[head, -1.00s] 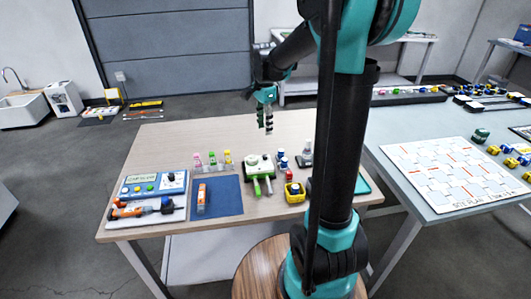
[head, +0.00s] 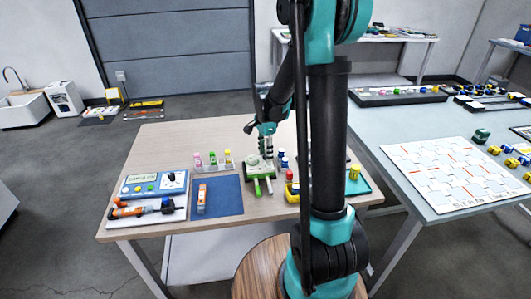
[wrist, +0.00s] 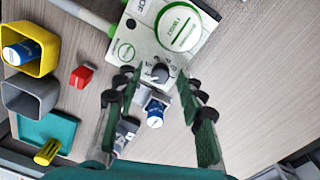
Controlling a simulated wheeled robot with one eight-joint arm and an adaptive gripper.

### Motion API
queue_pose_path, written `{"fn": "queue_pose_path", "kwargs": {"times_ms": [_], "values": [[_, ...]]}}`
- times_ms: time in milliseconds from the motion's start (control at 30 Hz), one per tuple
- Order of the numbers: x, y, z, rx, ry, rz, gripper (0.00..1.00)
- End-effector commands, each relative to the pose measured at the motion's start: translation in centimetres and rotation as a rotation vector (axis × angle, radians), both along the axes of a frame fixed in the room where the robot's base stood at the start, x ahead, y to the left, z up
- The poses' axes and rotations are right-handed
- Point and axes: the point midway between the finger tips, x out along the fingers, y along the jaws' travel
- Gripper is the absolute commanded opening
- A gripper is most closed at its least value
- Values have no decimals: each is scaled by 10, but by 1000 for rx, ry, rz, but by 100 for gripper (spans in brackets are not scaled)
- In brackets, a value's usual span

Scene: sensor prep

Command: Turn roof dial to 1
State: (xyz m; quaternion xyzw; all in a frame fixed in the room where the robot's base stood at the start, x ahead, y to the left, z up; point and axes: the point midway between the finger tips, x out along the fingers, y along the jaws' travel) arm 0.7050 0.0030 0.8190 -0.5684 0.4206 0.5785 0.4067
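The white and green device (head: 258,168) with green handles lies on the wooden table. In the wrist view its top panel (wrist: 138,38) shows a large green-ringed disc (wrist: 180,27) and a small dark dial (wrist: 160,73) with marks around it. The marks are too small to read surely, and the dial's setting cannot be told. My gripper (wrist: 160,108) is open, with its fingers apart on either side below the dial in the picture and nothing between the pads. In the head view my gripper (head: 265,146) is just above the device's far edge.
Blue-labelled bottles (wrist: 155,113) stand close to the device. A yellow holder (wrist: 28,48), a grey holder (wrist: 30,95), a red block (wrist: 82,76) and a teal tray (wrist: 58,128) lie to one side. A blue mat (head: 222,196) lies left of the device. The table's back left is clear.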

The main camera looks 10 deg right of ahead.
Motion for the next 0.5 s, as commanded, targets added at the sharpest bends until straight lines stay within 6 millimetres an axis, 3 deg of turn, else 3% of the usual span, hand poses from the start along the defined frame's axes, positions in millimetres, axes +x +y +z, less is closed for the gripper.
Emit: {"fn": "queue_pose_path", "kwargs": {"times_ms": [100, 400, 500], "values": [[0, 0, 0, 0, 0, 0, 39], [0, 0, 0, 0, 0, 0, 2], [0, 0, 0, 0, 0, 0, 0]]}}
